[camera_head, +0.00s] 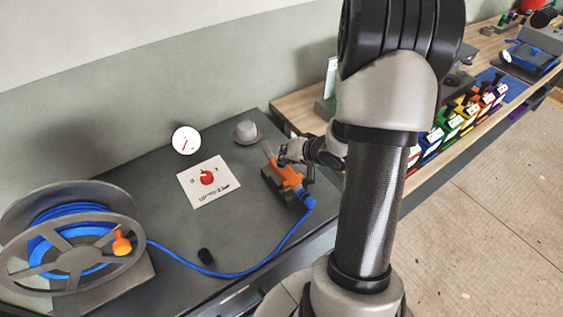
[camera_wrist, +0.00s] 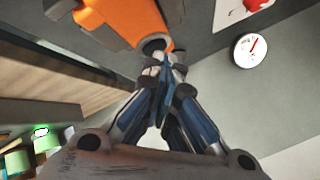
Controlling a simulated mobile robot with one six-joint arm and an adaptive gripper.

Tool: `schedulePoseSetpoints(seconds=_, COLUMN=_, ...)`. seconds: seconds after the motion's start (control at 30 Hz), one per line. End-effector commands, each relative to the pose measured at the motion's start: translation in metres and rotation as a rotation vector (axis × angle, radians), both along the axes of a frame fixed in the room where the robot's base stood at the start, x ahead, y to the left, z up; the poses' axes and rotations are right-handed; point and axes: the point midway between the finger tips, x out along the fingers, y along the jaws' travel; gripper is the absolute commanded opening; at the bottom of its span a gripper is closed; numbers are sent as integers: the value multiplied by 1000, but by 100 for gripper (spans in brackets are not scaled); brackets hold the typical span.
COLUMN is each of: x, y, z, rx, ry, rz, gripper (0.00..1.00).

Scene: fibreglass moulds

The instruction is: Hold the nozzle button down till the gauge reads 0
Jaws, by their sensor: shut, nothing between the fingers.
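The orange nozzle (camera_head: 287,174) lies in a dark holder on the dark bench, with a blue hose at its near end. It fills the upper left of the wrist view (camera_wrist: 125,18). My gripper (camera_head: 284,155) is shut and empty at the nozzle's far part. In the wrist view my closed fingertips (camera_wrist: 165,62) are at a dark round part beside the orange body, which may be the button. I cannot tell whether they touch or press it. The white round gauge (camera_head: 186,140) has a red needle and also shows in the wrist view (camera_wrist: 251,50). Its numbers are too small to read.
A hose reel (camera_head: 75,255) with blue hose (camera_head: 240,274) stands at left. A white card with a red picture (camera_head: 208,181), a grey knob-like piece (camera_head: 246,132) and a black cap (camera_head: 205,256) are on the bench. Coloured bins (camera_head: 450,125) line the wooden bench at right.

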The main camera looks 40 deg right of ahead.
Motion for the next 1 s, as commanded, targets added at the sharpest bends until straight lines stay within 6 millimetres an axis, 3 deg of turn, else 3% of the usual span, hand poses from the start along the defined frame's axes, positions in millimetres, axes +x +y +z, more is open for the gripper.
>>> schedulePoseSetpoints(seconds=0.73, x=0, y=0, z=0, rx=0, ry=1, rz=0, gripper=0)
schedulePoseSetpoints(seconds=1.0, x=0, y=0, z=11, rx=0, ry=1, rz=1, gripper=0)
